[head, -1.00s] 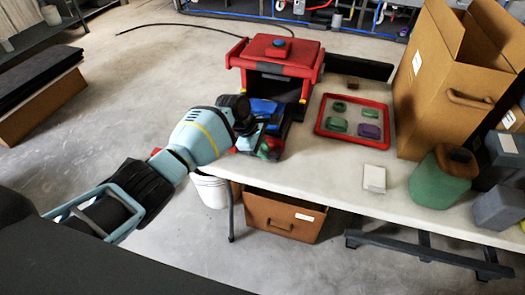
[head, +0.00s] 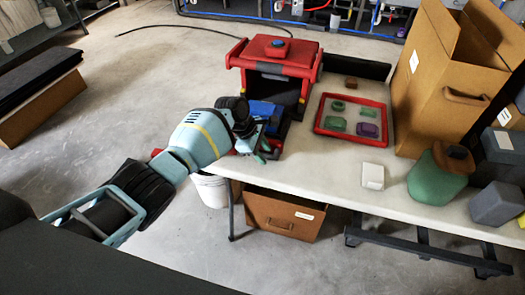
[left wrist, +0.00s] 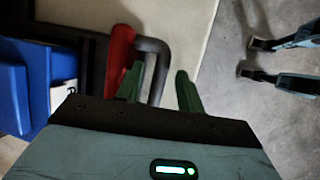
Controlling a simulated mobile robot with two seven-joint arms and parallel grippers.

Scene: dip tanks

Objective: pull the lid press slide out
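The red lid press (head: 275,58) stands at the table's left end, with a dark opening under its top. A blue box (head: 263,111) sits low at its front; it also shows in the left wrist view (left wrist: 14,85). In the left wrist view a dark grey bar handle (left wrist: 160,65) is fixed beside a red part (left wrist: 121,48) of the press. My left gripper (head: 263,152) is in front of the press. Its green fingers (left wrist: 158,88) are apart, on either side of the handle, without clear contact.
A red tray (head: 350,137) with green and purple pieces lies right of the press. A small white box (head: 373,176), a green jar (head: 437,180) and a large cardboard box (head: 440,95) stand farther right. A white bucket (head: 211,190) stands below the table's left end.

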